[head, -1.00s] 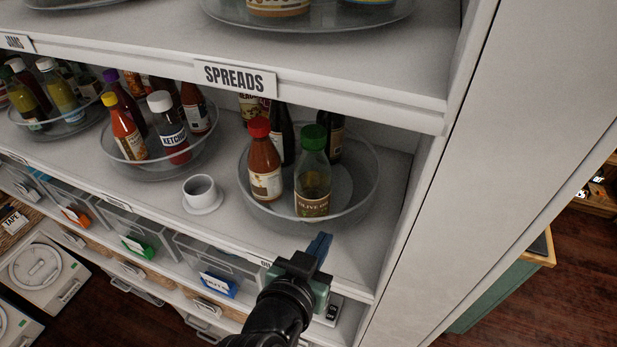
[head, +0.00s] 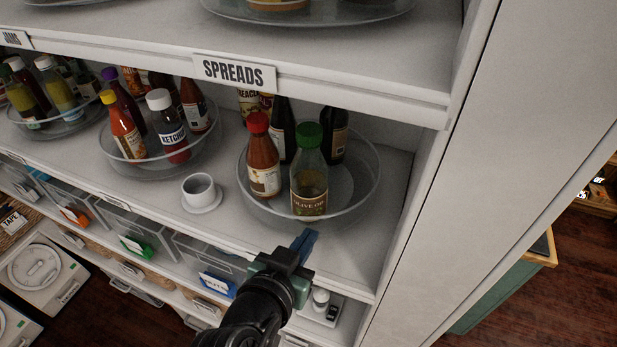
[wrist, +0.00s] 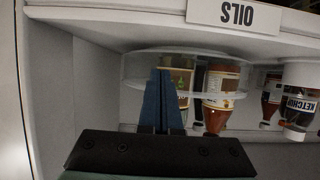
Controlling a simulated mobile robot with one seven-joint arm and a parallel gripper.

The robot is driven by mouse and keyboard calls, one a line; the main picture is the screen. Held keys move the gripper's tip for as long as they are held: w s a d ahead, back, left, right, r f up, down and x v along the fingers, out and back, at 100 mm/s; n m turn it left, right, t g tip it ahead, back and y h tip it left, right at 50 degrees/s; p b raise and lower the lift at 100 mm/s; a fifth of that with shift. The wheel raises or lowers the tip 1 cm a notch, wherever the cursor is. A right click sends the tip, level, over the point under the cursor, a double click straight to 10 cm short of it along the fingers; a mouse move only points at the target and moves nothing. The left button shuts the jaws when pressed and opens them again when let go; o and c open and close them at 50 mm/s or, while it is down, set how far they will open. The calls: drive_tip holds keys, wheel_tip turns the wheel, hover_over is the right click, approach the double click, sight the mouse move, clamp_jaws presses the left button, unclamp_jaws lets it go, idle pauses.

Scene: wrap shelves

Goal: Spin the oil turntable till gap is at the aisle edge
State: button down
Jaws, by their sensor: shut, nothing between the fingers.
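The oil turntable (head: 350,213) is a clear, round, rimmed tray on the middle shelf at right. A red-capped sauce bottle (head: 263,160) stands at its left front and a green-capped olive oil bottle (head: 309,180) at its front. Dark bottles (head: 334,145) stand behind. Its right front is bare. My gripper (head: 309,236) is shut and empty, its blue fingers just in front of the rim, below the olive oil bottle. In the upside-down wrist view the fingers (wrist: 160,80) overlap the turntable (wrist: 130,68); I cannot tell whether they touch it.
A white cup on a saucer (head: 201,193) stands left of the turntable. Another turntable with a ketchup bottle (head: 168,130) is further left. The shelf's side wall (head: 425,190) closes the right. The shelf above, labelled SPREADS (head: 234,73), limits height.

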sight(274, 219)
drive_tip(key=shift+a, duration=0.15)
drive_tip(key=shift+w+a+b, duration=0.2)
drive_tip(key=shift+a+b, duration=0.1)
drive_tip(key=shift+a, duration=0.75)
drive_tip(key=shift+a, duration=0.1)
drive_tip(key=shift+w+a+b, duration=0.15)
drive_tip(key=shift+w+a, duration=0.05)
drive_tip(key=shift+a, duration=0.3)
drive_tip(key=shift+w+a+b, duration=0.15)
drive_tip(key=shift+a, duration=0.35)
drive_tip(key=shift+a, duration=0.1)
drive_tip(key=shift+w+a+b, duration=0.2)
drive_tip(key=shift+w+a, duration=0.05)
drive_tip(key=shift+a, duration=0.2)
drive_tip(key=shift+w+a+b, duration=0.15)
drive_tip(key=shift+w+a, duration=0.05)
drive_tip(key=shift+a, duration=0.25)
drive_tip(key=shift+a+r, duration=0.1)
